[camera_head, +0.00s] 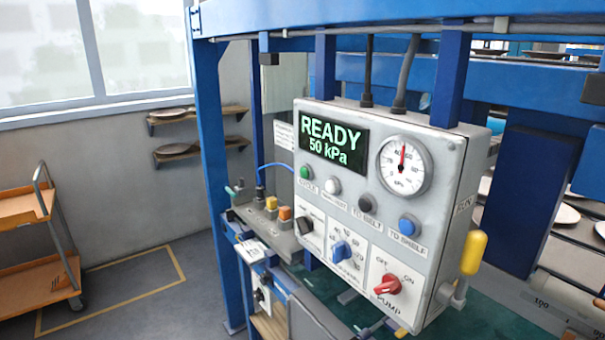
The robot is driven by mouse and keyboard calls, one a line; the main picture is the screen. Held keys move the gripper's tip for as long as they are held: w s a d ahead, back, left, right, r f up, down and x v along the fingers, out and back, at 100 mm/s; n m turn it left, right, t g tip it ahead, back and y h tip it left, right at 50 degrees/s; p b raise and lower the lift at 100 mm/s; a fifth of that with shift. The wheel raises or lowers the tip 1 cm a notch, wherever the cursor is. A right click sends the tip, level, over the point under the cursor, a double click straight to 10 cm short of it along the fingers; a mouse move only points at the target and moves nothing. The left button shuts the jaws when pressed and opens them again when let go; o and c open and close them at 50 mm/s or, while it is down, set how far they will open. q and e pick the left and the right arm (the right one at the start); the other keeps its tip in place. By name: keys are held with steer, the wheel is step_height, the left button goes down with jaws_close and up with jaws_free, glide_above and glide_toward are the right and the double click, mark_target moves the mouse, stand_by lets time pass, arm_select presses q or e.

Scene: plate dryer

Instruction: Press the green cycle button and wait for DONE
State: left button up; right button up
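The grey control box (452,205) hangs on the blue frame right of centre. Its display (333,143) reads READY and 50 kPa in green. The green button (306,173) is at the upper left of the button row, below the display. Its label is too small to read surely. Beside it in the row are a white button (332,186), a dark button (366,203) and a blue button (407,224). Neither of my grippers is in view.
A round gauge (405,166), a blue knob (341,249) and a red pump switch (388,285) are on the box. A yellow-handled lever (473,253) sticks out at its right side. An orange-shelved cart (38,290) stands left. Floor between cart and frame is clear.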

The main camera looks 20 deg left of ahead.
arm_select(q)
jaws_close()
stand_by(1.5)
